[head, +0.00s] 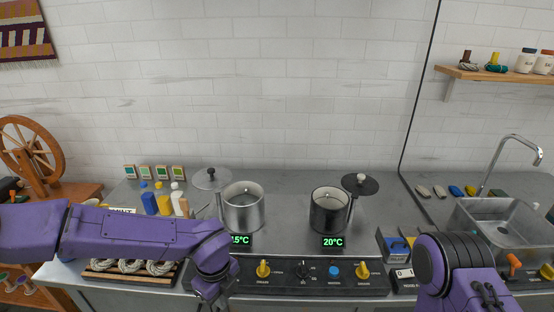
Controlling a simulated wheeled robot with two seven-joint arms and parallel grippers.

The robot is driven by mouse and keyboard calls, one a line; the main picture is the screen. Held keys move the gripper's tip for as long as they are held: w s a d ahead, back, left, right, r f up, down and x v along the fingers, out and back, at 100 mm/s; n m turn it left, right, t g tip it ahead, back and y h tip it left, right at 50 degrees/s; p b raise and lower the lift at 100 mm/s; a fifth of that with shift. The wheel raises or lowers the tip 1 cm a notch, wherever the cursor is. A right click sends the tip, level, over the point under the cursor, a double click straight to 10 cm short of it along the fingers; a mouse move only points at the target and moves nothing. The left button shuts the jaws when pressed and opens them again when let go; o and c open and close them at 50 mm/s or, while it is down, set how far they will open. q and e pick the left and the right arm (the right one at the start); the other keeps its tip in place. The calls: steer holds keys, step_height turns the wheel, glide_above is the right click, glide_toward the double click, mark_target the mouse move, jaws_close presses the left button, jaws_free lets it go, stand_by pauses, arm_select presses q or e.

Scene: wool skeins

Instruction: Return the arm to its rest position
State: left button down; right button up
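My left arm, purple, reaches in from the left across the front of the counter. Its wrist bends down, and my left gripper (209,297) hangs at the bottom edge of the view, partly cut off. Whether its fingers are open or shut is not clear. It hangs in front of the counter edge, right of the white skeins (130,266). No object shows in it. My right arm shows only as purple and black links at the bottom right. Its gripper is out of view.
A steel pot (243,210) and a dark pot (328,213) stand on the counter behind a control panel (300,278) with yellow and blue knobs. Several bottles (163,200) stand behind my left arm. A sink (503,232) is at right, a spinning wheel (30,150) at left.

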arm_select(q)
steer(key=s+a+f+m+t+y+b, duration=0.1)
steer(key=a+f+m+t, duration=0.15)
steer(key=f+m, duration=0.45)
steer(key=s+a+f+m+t+y+b, duration=0.1)
steer(key=s+a+f+m+y, duration=0.2)
steer(key=m, duration=0.7)
steer(key=a+f+m+t, duration=0.1)
steer(key=a+f+m, duration=0.35)
steer(key=m, duration=0.45)
steer(key=s+a+f+m+b, duration=0.2)
steer(key=s+f+m, duration=0.4)
steer(key=s, duration=0.4)
steer(key=s+a+f+m+g+b, duration=0.1)
steer(key=s+a+f+m+b, duration=0.1)
steer(key=s+a+f+m, duration=0.3)
steer(key=s+f+m, duration=0.1)
steer(key=s+m, duration=0.2)
steer(key=s, duration=0.1)
steer(key=shift+s+a+f+m+h, duration=0.15)
steer(key=shift+s+m+h, duration=0.15)
steer(key=shift+s+m, duration=0.1)
arm_select(e)
step_height(320, 180, down, 6)
steer(key=shift+f, duration=0.15)
